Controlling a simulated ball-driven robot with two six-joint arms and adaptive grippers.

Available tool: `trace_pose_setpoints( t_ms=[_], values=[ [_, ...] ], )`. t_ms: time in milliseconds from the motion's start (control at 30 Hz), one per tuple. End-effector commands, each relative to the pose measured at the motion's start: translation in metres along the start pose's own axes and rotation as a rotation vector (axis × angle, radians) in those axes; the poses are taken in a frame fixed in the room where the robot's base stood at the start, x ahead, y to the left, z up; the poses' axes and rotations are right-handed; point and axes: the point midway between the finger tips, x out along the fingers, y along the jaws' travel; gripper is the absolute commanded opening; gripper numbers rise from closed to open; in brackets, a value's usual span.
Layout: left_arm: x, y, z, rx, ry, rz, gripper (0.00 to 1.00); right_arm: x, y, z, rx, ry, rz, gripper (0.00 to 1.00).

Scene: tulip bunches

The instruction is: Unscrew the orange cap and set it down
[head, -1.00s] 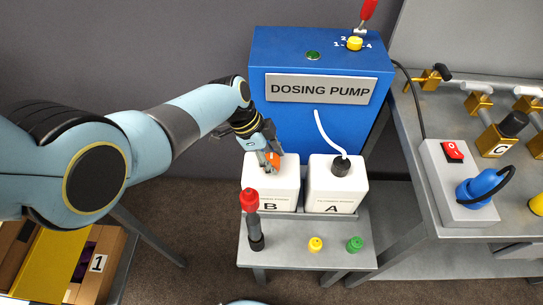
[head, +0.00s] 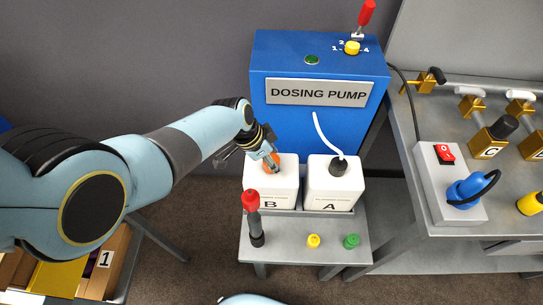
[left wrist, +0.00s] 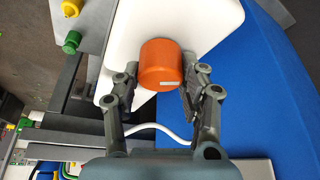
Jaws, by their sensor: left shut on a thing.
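The orange cap (left wrist: 166,64) sits at the top of the white container B (head: 270,190). My left gripper (left wrist: 158,84) is shut on the cap, with one finger on each side of it in the left wrist view. In the head view the left gripper (head: 271,162) reaches down over container B, and only part of the orange cap (head: 268,167) shows beside the fingers. I cannot tell whether the cap is still threaded on the neck. My right gripper is not in view.
White container A (head: 335,185) with a dark cap and a white tube stands to the right of B. In front on the grey stand are a red-topped tool (head: 252,215), a yellow cap (head: 313,241) and a green cap (head: 351,241). The blue dosing pump (head: 318,70) stands behind.

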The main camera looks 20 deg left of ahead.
Motion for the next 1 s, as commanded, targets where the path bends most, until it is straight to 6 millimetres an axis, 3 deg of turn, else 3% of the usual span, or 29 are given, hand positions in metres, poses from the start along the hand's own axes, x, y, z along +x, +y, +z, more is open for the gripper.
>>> trace_pose_setpoints(
  t_ms=[300, 633, 1000],
  values=[
    [-0.003, 0.000, -0.002, -0.286, 0.000, -0.119, 0.06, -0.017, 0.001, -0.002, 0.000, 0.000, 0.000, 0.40],
    [-0.002, -0.001, -0.002, -0.310, 0.001, -0.130, 0.06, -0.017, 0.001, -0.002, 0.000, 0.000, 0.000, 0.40],
    [-0.002, -0.001, -0.002, -0.492, 0.002, -0.205, 0.06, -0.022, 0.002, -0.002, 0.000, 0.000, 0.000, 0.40]
  ],
)
